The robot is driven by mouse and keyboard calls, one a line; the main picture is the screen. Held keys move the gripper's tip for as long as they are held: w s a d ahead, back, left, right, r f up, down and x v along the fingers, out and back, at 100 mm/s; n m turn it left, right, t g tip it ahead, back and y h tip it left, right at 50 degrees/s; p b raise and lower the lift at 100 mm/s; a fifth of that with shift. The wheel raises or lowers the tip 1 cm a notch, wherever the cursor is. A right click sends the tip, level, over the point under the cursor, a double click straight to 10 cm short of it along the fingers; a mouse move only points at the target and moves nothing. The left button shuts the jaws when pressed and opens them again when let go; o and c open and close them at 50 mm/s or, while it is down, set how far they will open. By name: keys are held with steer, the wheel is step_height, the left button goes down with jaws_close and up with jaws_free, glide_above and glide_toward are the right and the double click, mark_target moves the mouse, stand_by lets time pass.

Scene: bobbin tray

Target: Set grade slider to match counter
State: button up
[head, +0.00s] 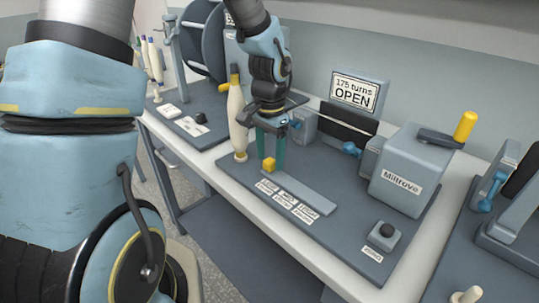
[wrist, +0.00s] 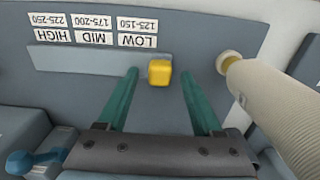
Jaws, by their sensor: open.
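The yellow slider knob (head: 268,165) is at the left end of the grey slider strip (head: 305,193), by the LOW label. In the wrist view the knob (wrist: 160,73) lies just past the LOW label (wrist: 137,41), which reads 125-150. The MID label (wrist: 91,38) reads 175-200 and the HIGH label (wrist: 54,35) reads 225-250. The counter sign (head: 355,92) reads "175 turns OPEN". My gripper (wrist: 159,76) is open, with its teal fingers apart on either side of the knob. Gaps show between the knob and both fingers.
A cream bobbin (head: 237,118) stands close left of my gripper. A grey box marked Miltrove (head: 402,180) with a yellow-handled crank (head: 465,126) is at the right. A black button (head: 386,230) sits in front of it.

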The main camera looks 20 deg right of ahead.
steer(key=shift+f, duration=0.45)
jaws_close()
stand_by(0.3)
steer(key=shift+s, duration=0.1)
stand_by(0.8)
